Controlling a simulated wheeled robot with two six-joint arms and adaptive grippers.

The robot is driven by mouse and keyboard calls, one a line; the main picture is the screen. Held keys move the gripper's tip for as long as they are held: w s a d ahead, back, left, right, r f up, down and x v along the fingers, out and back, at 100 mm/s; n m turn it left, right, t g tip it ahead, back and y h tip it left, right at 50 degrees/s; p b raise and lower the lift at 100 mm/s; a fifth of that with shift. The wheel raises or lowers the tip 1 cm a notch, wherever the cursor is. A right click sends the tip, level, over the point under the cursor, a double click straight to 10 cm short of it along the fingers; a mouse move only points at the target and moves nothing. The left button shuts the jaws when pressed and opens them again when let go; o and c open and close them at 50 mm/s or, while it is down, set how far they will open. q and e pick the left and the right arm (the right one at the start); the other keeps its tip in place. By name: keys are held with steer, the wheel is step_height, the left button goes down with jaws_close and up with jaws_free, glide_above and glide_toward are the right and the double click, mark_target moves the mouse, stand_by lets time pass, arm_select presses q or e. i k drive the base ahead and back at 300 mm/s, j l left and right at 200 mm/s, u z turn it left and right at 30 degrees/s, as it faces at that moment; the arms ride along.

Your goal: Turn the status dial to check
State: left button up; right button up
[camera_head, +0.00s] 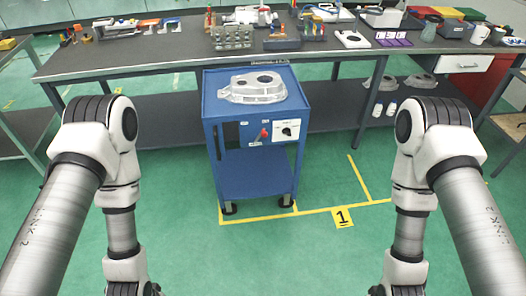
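The status dial (287,131) is a small black knob on a white plate. It sits on the front of a blue cart (222,133), at the right side of the upper panel. The plate's lettering is too small to read, so I cannot tell the dial's setting. A red knob or switch (264,134) is just left of the dial. An aluminium casting (252,93) lies on the cart's top. My left and right arms hang down at either side, well apart from the cart. Both grippers are cut off below the picture's bottom edge.
A long dark workbench (165,55) with tools, blocks and containers stands behind the cart. More castings (420,82) lie on its lower shelf. Yellow floor lines and a number 1 marker (342,217) are at the cart's right front. The green floor before the cart is clear.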

mark_target(287, 130)
steer(key=i+l+z, duration=0.1)
steer(key=l, duration=0.3)
steer(key=i+l, duration=0.3)
steer(key=i+l+z, duration=0.15)
steer(key=l, duration=0.25)
